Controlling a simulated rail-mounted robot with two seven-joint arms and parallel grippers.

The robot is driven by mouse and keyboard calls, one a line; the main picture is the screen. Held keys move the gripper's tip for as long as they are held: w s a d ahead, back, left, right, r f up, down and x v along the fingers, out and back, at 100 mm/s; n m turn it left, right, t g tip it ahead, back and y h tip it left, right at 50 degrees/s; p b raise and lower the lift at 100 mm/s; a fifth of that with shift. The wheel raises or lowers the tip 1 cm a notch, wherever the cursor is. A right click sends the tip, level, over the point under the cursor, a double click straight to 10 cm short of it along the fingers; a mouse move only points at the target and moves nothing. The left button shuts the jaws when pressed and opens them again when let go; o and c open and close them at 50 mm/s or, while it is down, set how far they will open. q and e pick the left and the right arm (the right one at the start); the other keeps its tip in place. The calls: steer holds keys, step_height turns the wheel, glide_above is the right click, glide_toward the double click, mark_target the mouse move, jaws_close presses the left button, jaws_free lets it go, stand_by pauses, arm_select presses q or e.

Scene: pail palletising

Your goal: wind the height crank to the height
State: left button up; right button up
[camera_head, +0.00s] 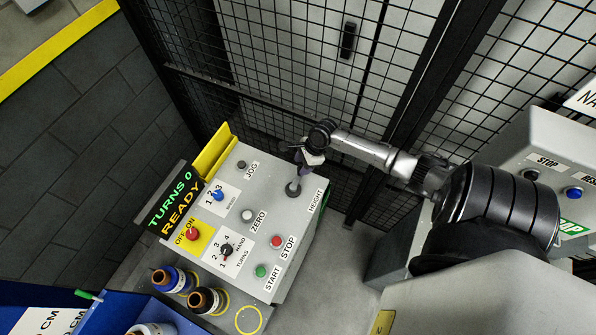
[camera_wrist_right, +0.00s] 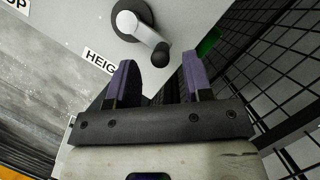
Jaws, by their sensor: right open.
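The height crank (camera_head: 293,188) is on the grey control panel, beside the HEIGHT label (camera_head: 315,201). My right gripper (camera_head: 303,170) is just above the crank in the head view. In the right wrist view its purple fingers (camera_wrist_right: 158,68) are apart, with the knob showing ahead of the gap between them; nothing is gripped. The display (camera_head: 172,201) reads TURNS 0 and READY. My left gripper is out of view.
The panel also carries a green START button (camera_head: 261,271), a red STOP button (camera_head: 277,241), a ZERO button (camera_head: 247,216) and a blue switch (camera_head: 217,195). Black mesh fencing (camera_head: 290,60) stands close behind. Spools (camera_head: 205,300) stand at the front left.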

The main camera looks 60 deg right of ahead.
mark_target(300, 168)
steer(key=x, duration=0.4)
steer(key=shift+w+a+f, duration=0.1)
steer(key=shift+a+f, duration=0.05)
steer(key=shift+f, duration=0.2)
steer(key=shift+c, duration=0.3)
jaws_close()
